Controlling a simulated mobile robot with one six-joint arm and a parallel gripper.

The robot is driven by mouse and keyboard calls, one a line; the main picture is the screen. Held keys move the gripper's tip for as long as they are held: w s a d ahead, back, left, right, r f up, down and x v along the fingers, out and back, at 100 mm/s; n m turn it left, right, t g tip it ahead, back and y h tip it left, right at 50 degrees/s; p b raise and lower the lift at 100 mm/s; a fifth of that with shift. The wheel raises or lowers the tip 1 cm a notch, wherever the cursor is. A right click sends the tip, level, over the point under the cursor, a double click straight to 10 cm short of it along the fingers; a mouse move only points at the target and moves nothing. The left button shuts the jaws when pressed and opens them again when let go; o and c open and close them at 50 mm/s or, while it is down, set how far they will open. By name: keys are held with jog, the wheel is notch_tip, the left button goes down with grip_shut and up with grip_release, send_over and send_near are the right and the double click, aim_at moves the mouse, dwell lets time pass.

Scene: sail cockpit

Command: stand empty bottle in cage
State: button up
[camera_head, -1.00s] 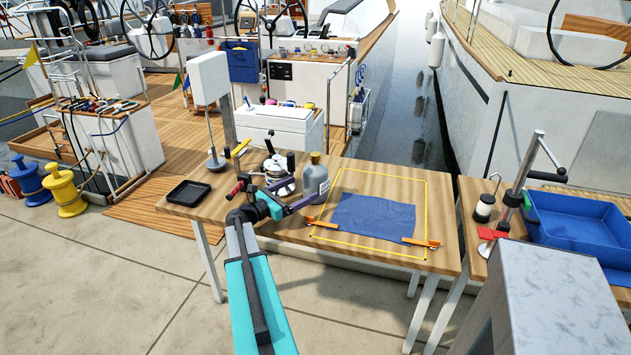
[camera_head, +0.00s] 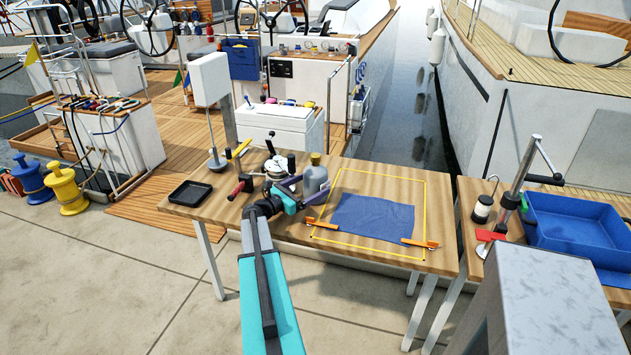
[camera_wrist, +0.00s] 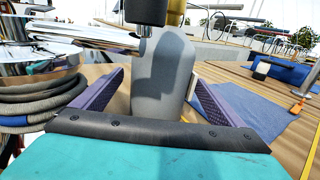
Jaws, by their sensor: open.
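A grey bottle (camera_head: 315,178) with a yellowish cap stands upright on the wooden table, left of the blue cloth. In the wrist view the bottle (camera_wrist: 163,85) stands between the two purple fingers of my gripper (camera_wrist: 158,98). The fingers are open, with a gap on each side of the bottle. In the head view my gripper (camera_head: 302,193) is low over the table, its fingers beside the bottle. A dark cylinder hangs across the top of the wrist view and hides part of the bottle's neck. I cannot make out a cage for certain.
A winch (camera_head: 277,170) with handles stands left of the bottle, close to my gripper. A blue cloth (camera_head: 372,215) lies in a yellow outline to the right. A black tray (camera_head: 190,193) is at the table's left end; a blue bin (camera_head: 575,245) is on the right table.

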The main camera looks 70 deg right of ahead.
jog(key=shift+s+d, duration=0.2)
jog(key=shift+d, duration=0.15)
dwell(0.3)
jog(key=shift+w+r, duration=0.1)
jog(key=c, duration=2)
jog(key=shift+r, duration=0.1)
